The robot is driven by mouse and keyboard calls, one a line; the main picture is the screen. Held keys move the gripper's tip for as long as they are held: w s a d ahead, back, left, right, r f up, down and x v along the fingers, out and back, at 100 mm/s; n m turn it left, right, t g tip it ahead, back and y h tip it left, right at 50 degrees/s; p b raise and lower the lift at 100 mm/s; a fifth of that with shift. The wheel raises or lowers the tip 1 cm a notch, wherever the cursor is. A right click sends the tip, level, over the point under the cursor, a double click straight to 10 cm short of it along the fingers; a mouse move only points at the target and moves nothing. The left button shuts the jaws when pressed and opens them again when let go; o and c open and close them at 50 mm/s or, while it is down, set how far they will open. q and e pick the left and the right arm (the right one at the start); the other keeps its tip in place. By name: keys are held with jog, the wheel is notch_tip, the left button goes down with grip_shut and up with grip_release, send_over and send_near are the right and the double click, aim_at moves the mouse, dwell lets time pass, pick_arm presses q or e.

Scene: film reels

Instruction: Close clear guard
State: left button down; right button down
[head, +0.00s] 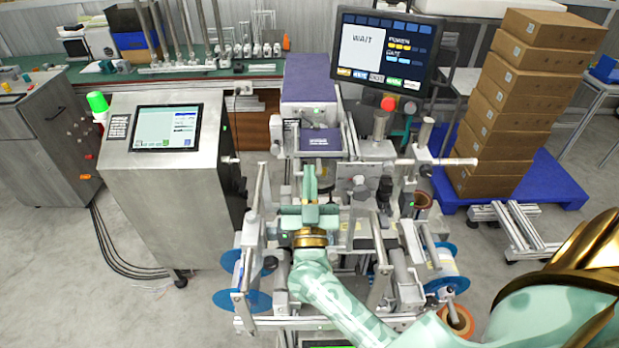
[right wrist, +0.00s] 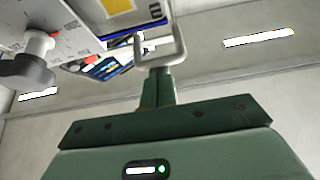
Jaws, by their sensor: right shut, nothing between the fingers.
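My right gripper (head: 310,172) reaches into the middle of the labelling machine (head: 355,190), with its green fingers pointing away from me. It is shut and holds nothing. In the right wrist view its closed fingers (right wrist: 157,85) point up at a pale grey loop-shaped handle (right wrist: 160,50); the fingertips are at or just below the handle, and I cannot tell whether they touch. The clear guard is not distinct in either view, and I cannot tell its position or whether the handle belongs to it. My left gripper is not in view.
A monitor (head: 383,55) reading WAIT stands above a red button (head: 388,104). A steel cabinet with a screen (head: 166,128) stands left. Blue-flanged reels (head: 250,300) flank the machine's front. Stacked cartons (head: 510,110) stand on a blue pallet (head: 545,180) at right.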

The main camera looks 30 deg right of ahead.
notch_tip(320, 180, down, 13)
jog(key=b, duration=0.9)
jog(key=shift+f, duration=0.15)
jog(key=shift+s+a, duration=0.1)
